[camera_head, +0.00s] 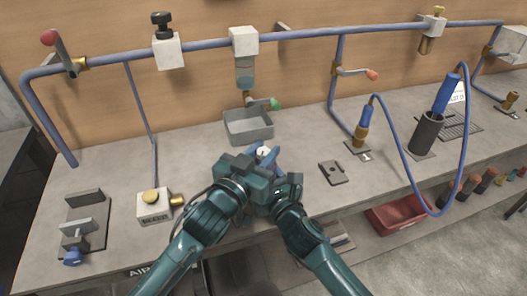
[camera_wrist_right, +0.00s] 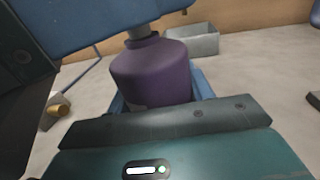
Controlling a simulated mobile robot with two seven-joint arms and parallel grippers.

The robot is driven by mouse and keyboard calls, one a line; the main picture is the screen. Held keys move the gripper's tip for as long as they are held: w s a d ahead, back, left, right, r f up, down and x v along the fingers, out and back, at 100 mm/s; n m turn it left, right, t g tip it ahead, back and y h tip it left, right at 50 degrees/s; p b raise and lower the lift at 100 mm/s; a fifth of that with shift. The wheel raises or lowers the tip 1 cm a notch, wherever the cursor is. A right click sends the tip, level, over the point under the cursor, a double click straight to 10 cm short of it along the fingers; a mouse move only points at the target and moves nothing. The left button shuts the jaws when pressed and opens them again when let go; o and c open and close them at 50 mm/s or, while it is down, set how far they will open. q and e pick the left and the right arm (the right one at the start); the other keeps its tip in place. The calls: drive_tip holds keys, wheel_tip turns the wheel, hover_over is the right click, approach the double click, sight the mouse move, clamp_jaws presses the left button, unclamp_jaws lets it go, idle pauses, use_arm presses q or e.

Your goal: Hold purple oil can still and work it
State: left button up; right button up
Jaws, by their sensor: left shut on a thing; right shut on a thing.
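The purple oil can (camera_wrist_right: 152,72) stands upright in the right wrist view, with a grey neck (camera_wrist_right: 143,30) at its top. In the head view it is mostly hidden behind my grippers; a small white part (camera_head: 263,150) shows just beyond them. My right gripper (camera_head: 284,184) is shut on the can's body, with blue fingers (camera_wrist_right: 200,85) beside it. My left gripper (camera_head: 245,172) is close against the right one and shut on the can's upper part. A broad blue part crosses above the neck in the wrist view, so the exact contact there is hidden.
A grey open tray (camera_head: 248,127) sits just behind the can on the workbench. A white valve box (camera_head: 154,206) with a brass fitting stands to the left. A dark flat block (camera_head: 333,172) lies to the right. A blue hose (camera_head: 398,165) hangs over the front edge.

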use_arm(q)
drive_tip(key=shift+r, duration=0.1)
idle(0.4)
drive_tip(key=o, duration=1)
drive_tip(key=v, duration=1.2)
drive_tip(key=shift+s+d, duration=0.1)
